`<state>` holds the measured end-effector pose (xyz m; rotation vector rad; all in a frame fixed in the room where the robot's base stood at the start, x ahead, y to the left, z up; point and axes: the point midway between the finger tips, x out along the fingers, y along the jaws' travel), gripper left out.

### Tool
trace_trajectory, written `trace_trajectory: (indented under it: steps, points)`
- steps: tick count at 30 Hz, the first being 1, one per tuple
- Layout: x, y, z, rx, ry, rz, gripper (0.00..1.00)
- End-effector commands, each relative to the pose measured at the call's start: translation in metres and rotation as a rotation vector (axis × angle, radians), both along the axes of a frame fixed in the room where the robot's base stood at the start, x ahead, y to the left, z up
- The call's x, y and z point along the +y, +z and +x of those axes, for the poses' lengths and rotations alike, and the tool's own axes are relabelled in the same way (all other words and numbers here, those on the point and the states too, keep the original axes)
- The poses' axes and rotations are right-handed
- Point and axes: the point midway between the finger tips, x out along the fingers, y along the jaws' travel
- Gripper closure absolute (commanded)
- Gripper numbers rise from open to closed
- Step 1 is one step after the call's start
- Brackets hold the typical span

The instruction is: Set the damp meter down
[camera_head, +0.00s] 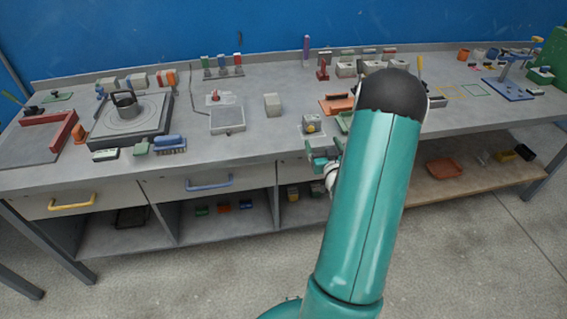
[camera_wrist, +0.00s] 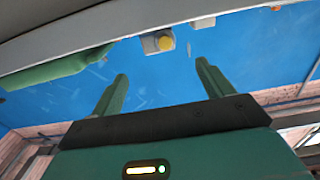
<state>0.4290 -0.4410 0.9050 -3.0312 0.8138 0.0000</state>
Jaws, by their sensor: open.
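A small grey block with a round yellow part (camera_head: 313,125) stands on the worktop near its front edge; it may be the damp meter, but I cannot tell for sure. A similar grey piece with a yellow round part (camera_wrist: 158,41) shows in the wrist view, beyond the fingertips and apart from them. My gripper (camera_head: 322,152) is at the front edge of the bench, just below and in front of that block, partly hidden by my arm. In the wrist view my gripper (camera_wrist: 161,70) has its two green fingers spread wide with nothing between them.
The long grey worktop (camera_head: 250,145) has a clear patch left of the grey block. A grey tray (camera_head: 228,120) and a light upright block (camera_head: 272,105) stand there. An orange tray (camera_head: 337,104) lies behind. Drawers with a yellow (camera_head: 72,203) and a blue handle (camera_head: 209,184) are below.

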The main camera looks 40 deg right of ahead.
Motion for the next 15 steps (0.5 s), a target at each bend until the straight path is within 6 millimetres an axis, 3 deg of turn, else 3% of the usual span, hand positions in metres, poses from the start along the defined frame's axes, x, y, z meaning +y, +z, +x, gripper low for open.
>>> trace_trajectory:
  steps: [4, 8, 15]
  points:
    - [0.004, 0.005, 0.006, 0.016, 0.007, -0.001, 0.21]
    - [0.022, 0.026, 0.028, 0.087, 0.032, -0.001, 0.21]
    - [0.093, 0.083, 0.069, 0.308, 0.087, 0.020, 0.21]
